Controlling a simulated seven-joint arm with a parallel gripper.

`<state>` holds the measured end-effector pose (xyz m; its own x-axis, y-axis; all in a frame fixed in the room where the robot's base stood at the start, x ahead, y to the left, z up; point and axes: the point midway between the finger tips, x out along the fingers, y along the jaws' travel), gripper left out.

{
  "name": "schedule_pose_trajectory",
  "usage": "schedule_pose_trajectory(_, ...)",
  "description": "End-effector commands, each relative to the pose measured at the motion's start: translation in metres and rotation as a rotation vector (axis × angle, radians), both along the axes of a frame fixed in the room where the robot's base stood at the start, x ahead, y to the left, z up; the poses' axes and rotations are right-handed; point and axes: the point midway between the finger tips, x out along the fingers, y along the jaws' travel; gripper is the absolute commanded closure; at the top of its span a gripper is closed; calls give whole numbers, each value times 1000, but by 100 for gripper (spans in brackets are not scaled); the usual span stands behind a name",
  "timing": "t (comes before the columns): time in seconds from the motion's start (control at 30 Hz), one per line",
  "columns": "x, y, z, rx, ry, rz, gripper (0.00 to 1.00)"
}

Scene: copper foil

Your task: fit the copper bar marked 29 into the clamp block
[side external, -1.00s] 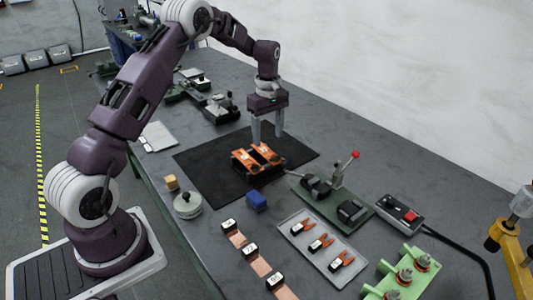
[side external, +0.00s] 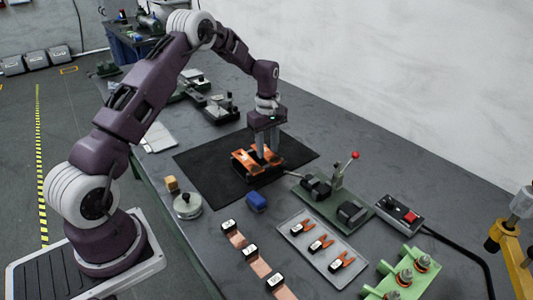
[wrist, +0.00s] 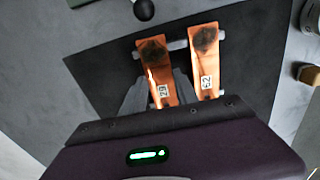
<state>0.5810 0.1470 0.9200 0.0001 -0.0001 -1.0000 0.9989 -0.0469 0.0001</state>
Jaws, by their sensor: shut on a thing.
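The copper bar marked 29 (wrist: 160,76) lies on a low rack on the black mat, beside a second copper bar (wrist: 206,67) whose mark looks like 62. Both have a dark patch at the far end. My gripper (side external: 267,160) points down at the rack, and its fingers stand on either side of bar 29 in the wrist view, shut on it. In the side view the fingers partly hide that bar. A green-based fixture (side external: 319,204) with dark blocks and a red-knobbed lever, probably the clamp block, stands right of the mat, empty as far as I can see.
A blue block (side external: 257,201), a round weight (side external: 187,206) and a wooden cube (side external: 171,184) sit near the mat's front edge. A tray (side external: 322,268) of clips, tagged copper strips and a switch box (side external: 400,214) lie to the right. The mat (side external: 215,184) has free room.

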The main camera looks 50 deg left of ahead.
Motion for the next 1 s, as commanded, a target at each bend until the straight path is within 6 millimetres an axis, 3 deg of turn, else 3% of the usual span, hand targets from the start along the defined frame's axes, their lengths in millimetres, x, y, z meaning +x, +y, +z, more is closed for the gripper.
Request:
schedule_pose_trajectory(0.17,1,0,9,2,-3,0,100)
schedule_pose_trajectory(0.4,1,0,69,3,-5,-1,100)
schedule_pose_trajectory(0.6,4,-9,97,0,-3,-2,100)
schedule_pose_trajectory(0.67,9,-23,98,-1,-2,-2,100)
schedule_pose_trajectory(0.77,19,-61,94,-1,0,2,100)
schedule_pose_trajectory(1.0,34,-181,80,-1,0,23,100)
